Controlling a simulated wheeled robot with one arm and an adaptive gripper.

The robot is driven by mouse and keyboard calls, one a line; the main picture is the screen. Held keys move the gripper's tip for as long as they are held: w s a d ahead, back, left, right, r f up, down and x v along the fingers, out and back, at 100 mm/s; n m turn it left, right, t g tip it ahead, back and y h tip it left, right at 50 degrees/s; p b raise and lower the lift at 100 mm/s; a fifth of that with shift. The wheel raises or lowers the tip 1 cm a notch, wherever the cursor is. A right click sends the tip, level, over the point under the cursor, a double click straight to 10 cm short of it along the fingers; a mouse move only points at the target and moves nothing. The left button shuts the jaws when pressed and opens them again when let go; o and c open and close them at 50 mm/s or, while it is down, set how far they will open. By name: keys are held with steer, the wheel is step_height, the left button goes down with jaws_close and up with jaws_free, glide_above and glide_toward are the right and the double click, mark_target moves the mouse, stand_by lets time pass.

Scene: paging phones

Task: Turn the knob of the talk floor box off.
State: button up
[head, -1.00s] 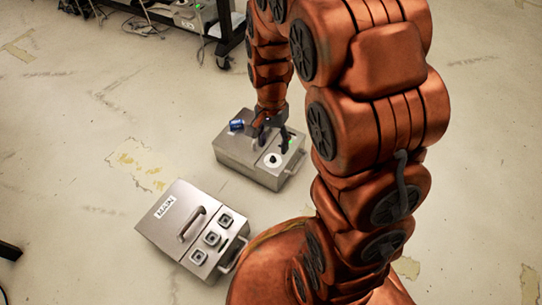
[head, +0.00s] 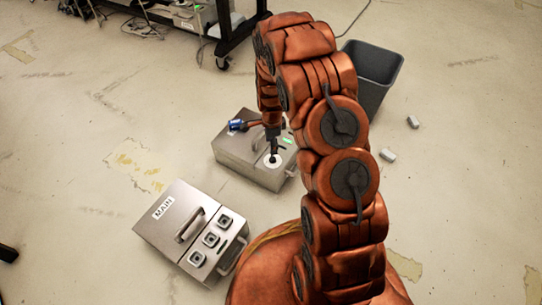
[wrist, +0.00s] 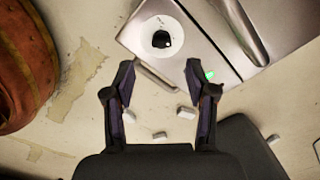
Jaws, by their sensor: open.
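The talk floor box (head: 240,150) is a grey metal case on the floor behind the MAIN box; I cannot read a label on it. Its knob (head: 274,159) is black on a white round dial, near the case's right front corner. A green light (head: 287,140) glows beside it. The wrist view shows the knob (wrist: 161,40) at top centre, with a green glow (wrist: 210,75) to the lower right. My gripper (wrist: 160,72) is open and empty. Its fingertips appear just below the dial in that view, apart from the knob. In the head view my gripper (head: 272,146) hangs over the knob side.
The MAIN box (head: 165,237) with a handle and three square controls stands in front. A blue item (head: 237,125) is at the talk box's back left. A dark bin (head: 374,75) and small pale blocks (head: 388,155) lie right. A wheeled rack (head: 240,35) stands behind.

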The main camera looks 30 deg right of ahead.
mark_target(272, 158)
steer(key=shift+f+b, duration=1.5)
steer(key=shift+f, duration=2.45)
